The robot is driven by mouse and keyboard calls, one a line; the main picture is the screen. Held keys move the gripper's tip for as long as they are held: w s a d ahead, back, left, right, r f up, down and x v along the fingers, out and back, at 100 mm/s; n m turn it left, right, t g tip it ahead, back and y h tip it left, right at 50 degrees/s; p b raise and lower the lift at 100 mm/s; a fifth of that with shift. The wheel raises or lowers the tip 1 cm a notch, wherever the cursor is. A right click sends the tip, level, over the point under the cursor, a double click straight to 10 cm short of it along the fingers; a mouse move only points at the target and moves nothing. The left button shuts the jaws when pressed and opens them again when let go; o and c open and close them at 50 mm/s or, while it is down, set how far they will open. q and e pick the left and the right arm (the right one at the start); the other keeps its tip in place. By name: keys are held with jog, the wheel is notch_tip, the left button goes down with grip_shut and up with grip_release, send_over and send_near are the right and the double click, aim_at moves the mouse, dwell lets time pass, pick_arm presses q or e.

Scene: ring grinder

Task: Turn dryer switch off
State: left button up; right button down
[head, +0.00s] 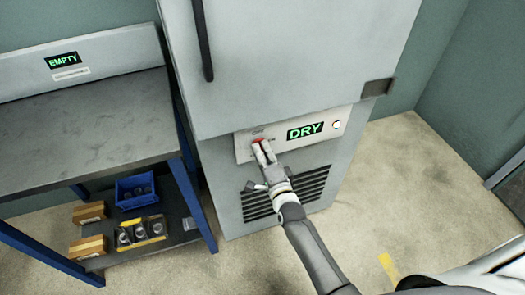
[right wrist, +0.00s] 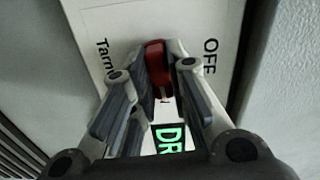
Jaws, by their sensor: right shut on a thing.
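The dryer (head: 290,60) is a tall grey cabinet. Its control panel (head: 342,114) carries a green lit DRY sign (head: 305,131) and a round white light or button (head: 337,125). The red dryer switch (head: 258,140) is at the panel's left part, below small lettering. My right gripper (head: 263,151) is at the switch, its fingers partly covering it. In the right wrist view the gripper (right wrist: 153,72) is shut on the red switch (right wrist: 156,60), one finger on each side. An OFF label (right wrist: 210,57) is right of it. My left gripper is not in view.
A metal workbench (head: 90,120) with blue legs stands at left, with an EMPTY sign (head: 63,60) behind it. Its lower shelf holds a blue bin (head: 136,190) and several small boxes. Dark vent slats (head: 310,187) are below the panel. The floor at right is clear.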

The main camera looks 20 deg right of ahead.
jog(key=n+p, duration=0.1)
jog(key=n, duration=0.3)
jog(key=n+p, duration=0.1)
jog(key=n, duration=0.3)
jog(key=shift+n, duration=0.4)
jog(key=shift+n+p, duration=0.7)
jog(key=shift+n, duration=3.2)
jog(key=shift+f+n, duration=0.1)
jog(key=shift+n, duration=0.2)
jog(key=c, duration=1.4)
grip_release()
jog(key=shift+s, duration=0.1)
jog(key=s, duration=1.1)
jog(key=shift+s+d, duration=0.2)
jog(key=shift+s, duration=0.2)
